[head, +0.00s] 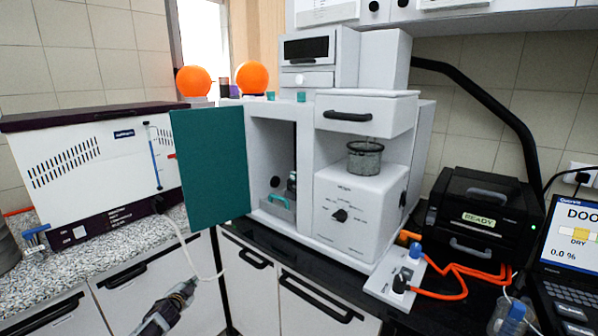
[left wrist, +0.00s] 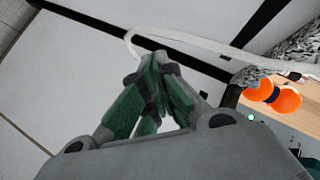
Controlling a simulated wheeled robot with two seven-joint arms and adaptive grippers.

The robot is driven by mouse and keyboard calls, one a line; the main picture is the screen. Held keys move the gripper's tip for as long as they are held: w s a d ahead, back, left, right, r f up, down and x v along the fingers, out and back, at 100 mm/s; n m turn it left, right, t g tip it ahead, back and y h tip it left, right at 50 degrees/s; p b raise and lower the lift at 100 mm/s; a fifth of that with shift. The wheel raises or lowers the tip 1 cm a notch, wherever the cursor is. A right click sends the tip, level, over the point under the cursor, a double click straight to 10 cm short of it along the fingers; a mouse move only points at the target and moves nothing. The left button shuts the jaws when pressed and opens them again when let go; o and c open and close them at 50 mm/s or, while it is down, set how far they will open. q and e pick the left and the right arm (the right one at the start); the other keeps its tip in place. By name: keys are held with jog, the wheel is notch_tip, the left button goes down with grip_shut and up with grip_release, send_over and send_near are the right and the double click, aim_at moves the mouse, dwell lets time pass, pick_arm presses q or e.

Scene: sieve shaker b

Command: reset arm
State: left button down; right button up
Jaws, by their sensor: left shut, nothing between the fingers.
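My left gripper (head: 188,288) is at the bottom left of the head view, in front of the lower cabinet doors and below the counter. In the left wrist view the green-padded fingers (left wrist: 155,62) are together, with nothing seen between them. My right gripper is in neither view. The sieve shaker (head: 345,200) stands on the dark counter, with a round metal sieve (head: 365,158) on its top. The teal door (head: 210,163) beside it stands open, showing a compartment with small items inside.
A white cable (head: 187,250) hangs in front of the cabinets, close to my left gripper. A white instrument (head: 90,160) stands on the left counter. A black printer (head: 483,213), orange cables (head: 455,280) and a laptop (head: 570,250) occupy the right counter.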

pick_arm(q)
jog(key=s+f+n+g, duration=0.7)
jog(key=s+f, duration=2.1)
jog(key=f, duration=0.4)
jog(key=s+d+f+g, duration=0.1)
jog(key=s+d+f, duration=0.2)
jog(key=s, duration=1)
jog(key=s+d+f+g+p, duration=0.1)
jog(key=s+f, duration=0.5)
jog(key=s, duration=0.8)
jog(key=s+d+f+g+p, duration=0.1)
jog(key=s+d+f+g, duration=0.2)
jog(key=s, duration=1.1)
jog(key=shift+s+d+f+n, duration=0.2)
jog(key=shift+d+f+n, duration=0.2)
jog(key=shift+d+f, duration=0.65)
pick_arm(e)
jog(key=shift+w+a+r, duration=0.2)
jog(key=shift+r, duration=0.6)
pick_arm(q)
jog(key=shift+w+d+r, duration=0.1)
jog(key=shift+d+r, duration=0.2)
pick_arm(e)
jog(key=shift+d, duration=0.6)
